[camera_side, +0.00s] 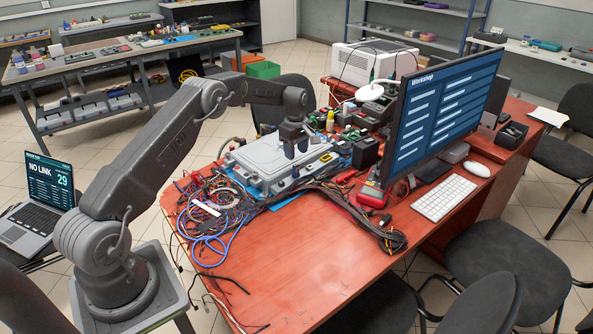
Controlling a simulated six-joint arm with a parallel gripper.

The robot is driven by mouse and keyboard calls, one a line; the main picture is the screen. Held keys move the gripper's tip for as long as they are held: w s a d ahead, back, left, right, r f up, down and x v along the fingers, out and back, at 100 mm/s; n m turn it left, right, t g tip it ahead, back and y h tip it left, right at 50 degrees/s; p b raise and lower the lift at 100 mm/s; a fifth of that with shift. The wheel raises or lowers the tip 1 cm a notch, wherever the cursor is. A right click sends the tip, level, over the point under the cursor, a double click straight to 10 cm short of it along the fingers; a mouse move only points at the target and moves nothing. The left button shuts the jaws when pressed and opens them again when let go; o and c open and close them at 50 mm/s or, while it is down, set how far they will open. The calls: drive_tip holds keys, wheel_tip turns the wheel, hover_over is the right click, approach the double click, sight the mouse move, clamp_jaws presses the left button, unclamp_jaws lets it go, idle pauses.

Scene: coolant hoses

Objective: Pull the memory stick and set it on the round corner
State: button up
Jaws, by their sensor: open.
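My gripper (296,150) points down over the grey metal housing (250,172) on the red-brown desk (320,250). Its two dark fingers are apart, and I see nothing held between them. Whether the fingertips touch the housing is too small to tell. A small yellow-edged part (326,157) sits on the housing, just right of the fingers. I cannot pick out the memory stick for certain at this size; it may be hidden by the gripper.
Tangled wires (208,205) cover the desk left of the housing. A thick dark cable bundle (350,207) runs along its front to the right. A monitor (445,110), red device (372,194) and keyboard (444,198) stand on the right. The front desk surface is mostly clear.

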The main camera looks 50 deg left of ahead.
sight(296, 164)
drive_tip(key=shift+f, duration=3.5)
drive_tip(key=shift+c, duration=0.2)
clamp_jaws()
drive_tip(key=shift+r, duration=0.15)
drive_tip(key=shift+r, duration=2.9)
